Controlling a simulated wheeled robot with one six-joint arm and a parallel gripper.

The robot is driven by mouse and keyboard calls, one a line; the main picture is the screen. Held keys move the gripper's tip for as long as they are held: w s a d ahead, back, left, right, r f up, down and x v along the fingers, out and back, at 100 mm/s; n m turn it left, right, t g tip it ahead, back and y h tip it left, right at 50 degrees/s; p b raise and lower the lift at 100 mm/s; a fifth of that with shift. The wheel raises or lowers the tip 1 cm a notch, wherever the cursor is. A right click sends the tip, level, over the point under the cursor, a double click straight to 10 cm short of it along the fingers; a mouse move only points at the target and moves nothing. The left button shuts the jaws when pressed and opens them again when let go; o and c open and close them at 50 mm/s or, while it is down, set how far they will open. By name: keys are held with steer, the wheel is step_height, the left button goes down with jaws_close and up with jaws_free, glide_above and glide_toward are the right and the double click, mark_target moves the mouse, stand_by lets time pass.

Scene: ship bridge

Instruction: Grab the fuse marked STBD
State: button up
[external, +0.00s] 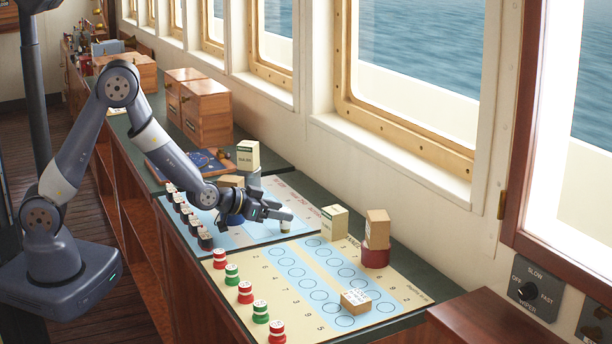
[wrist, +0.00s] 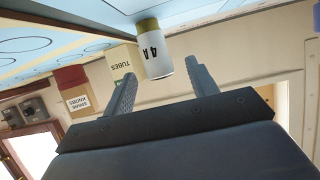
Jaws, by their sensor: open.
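A small white fuse (wrist: 156,62) with an olive band and the marking "4A" shows in the wrist view, between and just beyond my finger tips. It also shows in the external view (external: 285,228), standing on the boards just below my gripper (external: 276,214). My gripper is open, with its fingers (wrist: 161,78) apart on either side of the fuse's line and no clear contact. I cannot read STBD on any fuse; the side of this one facing away is hidden.
Red and green knobs (external: 245,292) line the board's near edge.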

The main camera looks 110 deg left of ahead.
steer(key=shift+x, duration=1.15)
steer(key=shift+c, duration=0.2)
steer(key=c, duration=1)
